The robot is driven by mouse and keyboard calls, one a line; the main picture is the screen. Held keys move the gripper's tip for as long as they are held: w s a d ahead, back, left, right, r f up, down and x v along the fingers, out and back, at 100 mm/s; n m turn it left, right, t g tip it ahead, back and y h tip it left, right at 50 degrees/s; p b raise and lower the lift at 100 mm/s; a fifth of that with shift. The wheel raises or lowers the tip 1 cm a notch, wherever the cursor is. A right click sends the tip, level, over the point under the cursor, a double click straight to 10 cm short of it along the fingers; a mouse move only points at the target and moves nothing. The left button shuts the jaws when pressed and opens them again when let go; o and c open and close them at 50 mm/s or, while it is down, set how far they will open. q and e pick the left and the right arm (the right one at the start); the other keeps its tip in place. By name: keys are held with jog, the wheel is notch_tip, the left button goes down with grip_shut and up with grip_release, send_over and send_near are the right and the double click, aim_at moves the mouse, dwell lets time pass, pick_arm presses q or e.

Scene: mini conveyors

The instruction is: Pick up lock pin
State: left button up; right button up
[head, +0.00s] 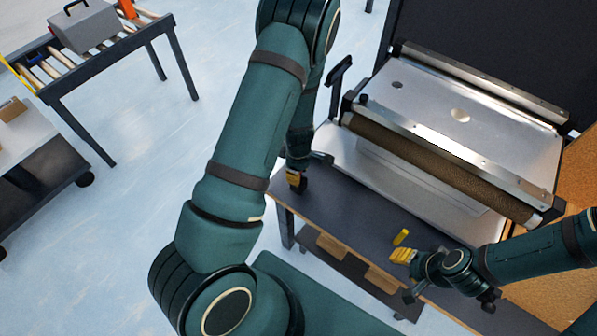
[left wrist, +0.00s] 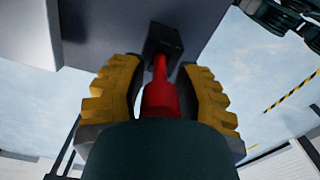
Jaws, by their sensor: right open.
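My right gripper (head: 403,254) is open at the front edge of the dark workbench, its yellow ridged pads low over the top. A small yellow piece (head: 400,237) shows just beyond it; I cannot tell for sure whether it is the lock pin or a fingertip. My left gripper (head: 296,180) is at the bench's left end, pointing down. In the left wrist view its yellow fingers (left wrist: 160,95) close around a red handle (left wrist: 160,92) with a black block (left wrist: 163,42) at its end. The handle's lower part is hidden.
A mini conveyor (head: 475,105) with a metal plate and brown roller stands on the workbench (head: 345,205). A roller table (head: 75,85) with a grey case (head: 85,28) is at the back left. A cart (head: 30,150) is at the left. Open floor lies between.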

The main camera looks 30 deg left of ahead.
pick_arm(q)
grip_shut()
jog(key=shift+r, duration=0.1)
